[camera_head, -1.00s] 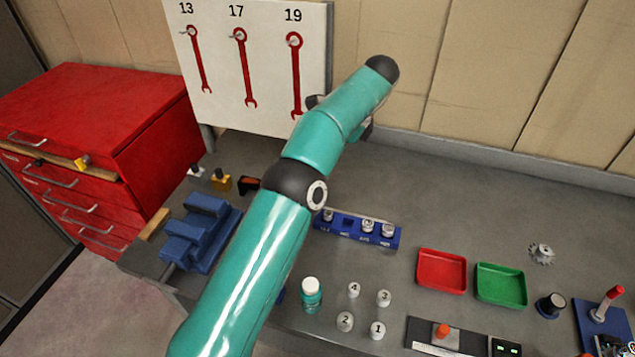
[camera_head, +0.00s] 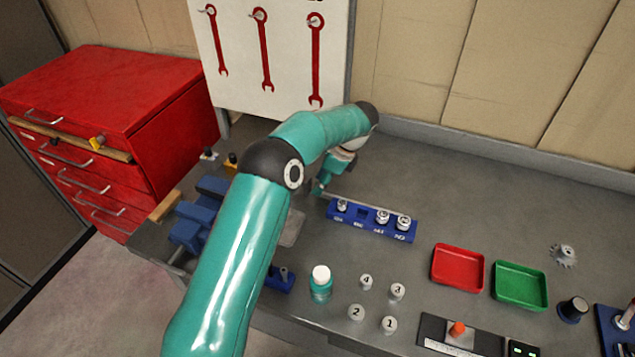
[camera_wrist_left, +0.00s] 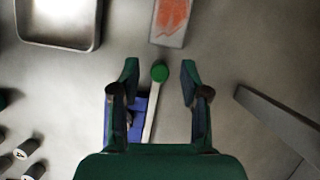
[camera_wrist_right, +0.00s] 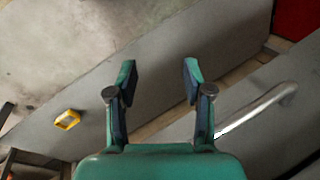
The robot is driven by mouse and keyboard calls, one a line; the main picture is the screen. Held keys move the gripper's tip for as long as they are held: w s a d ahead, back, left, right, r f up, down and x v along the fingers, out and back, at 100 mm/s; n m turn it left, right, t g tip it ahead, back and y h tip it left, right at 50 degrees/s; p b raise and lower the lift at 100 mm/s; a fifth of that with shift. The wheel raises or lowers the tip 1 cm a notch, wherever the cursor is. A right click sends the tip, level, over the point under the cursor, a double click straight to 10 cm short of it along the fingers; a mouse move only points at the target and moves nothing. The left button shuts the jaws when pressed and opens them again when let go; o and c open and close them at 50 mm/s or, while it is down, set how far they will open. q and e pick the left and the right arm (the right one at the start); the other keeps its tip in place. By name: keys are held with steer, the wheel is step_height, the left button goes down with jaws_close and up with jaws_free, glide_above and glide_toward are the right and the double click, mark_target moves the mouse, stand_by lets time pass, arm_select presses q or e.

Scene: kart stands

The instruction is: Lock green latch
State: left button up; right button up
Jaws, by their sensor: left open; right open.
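My right gripper (camera_wrist_right: 159,70) is open and empty in the right wrist view and is outside the head view.
A blue socket rack (camera_head: 372,218) stands right of my left gripper. A white-capped bottle (camera_head: 320,284), numbered pieces, a red tray (camera_head: 458,268) and a green tray (camera_head: 520,286) are on the bench. In the left wrist view an orange-marked block (camera_wrist_left: 171,20) lies beyond the knob.

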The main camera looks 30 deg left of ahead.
arm_select(q)
steer(key=shift+s+a+f, duration=0.15)
steer(key=shift+a+f, duration=0.05)
steer(key=shift+f, duration=0.45)
jaws_close()
